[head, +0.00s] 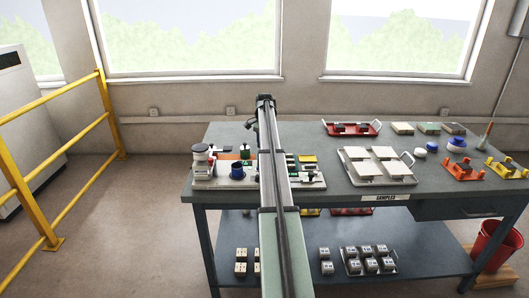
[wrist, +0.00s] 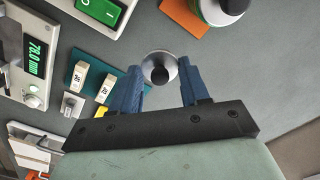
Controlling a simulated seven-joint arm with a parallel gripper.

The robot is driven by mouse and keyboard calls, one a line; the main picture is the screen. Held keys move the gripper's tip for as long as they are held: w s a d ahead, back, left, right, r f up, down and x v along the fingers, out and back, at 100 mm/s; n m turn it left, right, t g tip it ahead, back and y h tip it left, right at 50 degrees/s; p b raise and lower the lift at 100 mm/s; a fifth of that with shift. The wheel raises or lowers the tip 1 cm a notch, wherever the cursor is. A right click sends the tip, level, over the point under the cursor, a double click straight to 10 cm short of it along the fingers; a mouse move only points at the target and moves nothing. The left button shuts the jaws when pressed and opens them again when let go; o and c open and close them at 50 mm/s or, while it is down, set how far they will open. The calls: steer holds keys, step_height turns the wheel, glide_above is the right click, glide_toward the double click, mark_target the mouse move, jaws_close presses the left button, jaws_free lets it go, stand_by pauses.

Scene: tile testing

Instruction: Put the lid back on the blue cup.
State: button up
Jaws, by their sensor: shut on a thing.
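The blue cup (head: 237,171) stands at the left part of the table, just left of my arm; its dark top faces up. I do not see it in the wrist view. My gripper (wrist: 160,76) has its blue fingers shut on a small round grey lid (wrist: 147,70) with a black knob, which faces the camera. The lid is between the fingertips, above the grey tabletop. In the head view the fingers and the lid are hidden by my arm.
A white-and-green bottle (wrist: 217,12) is near an orange mat (wrist: 183,19), beyond the fingertips. A metal tray of tiles (head: 349,180) is right of my arm.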

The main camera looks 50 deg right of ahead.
step_height(320, 180, up, 4)
steer(key=shift+r, duration=0.15)
steer(key=shift+w+a+r, duration=0.1)
steer(key=shift+w+r, duration=0.05)
steer(key=shift+r, duration=0.2)
steer(key=w+a+r, duration=0.3)
steer(key=a, duration=0.1)
steer(key=s+a+r+n, duration=0.1)
steer(key=s+a+n, duration=0.2)
steer(key=a, duration=0.5)
steer(key=s+a+r+n, duration=0.1)
steer(key=s+a+n, duration=0.2)
steer(key=a, duration=0.4)
steer(key=shift+s+a, duration=0.4)
steer(key=shift+s, duration=0.45)
steer(key=shift+f, duration=3.1)
steer(key=shift+f, duration=0.2)
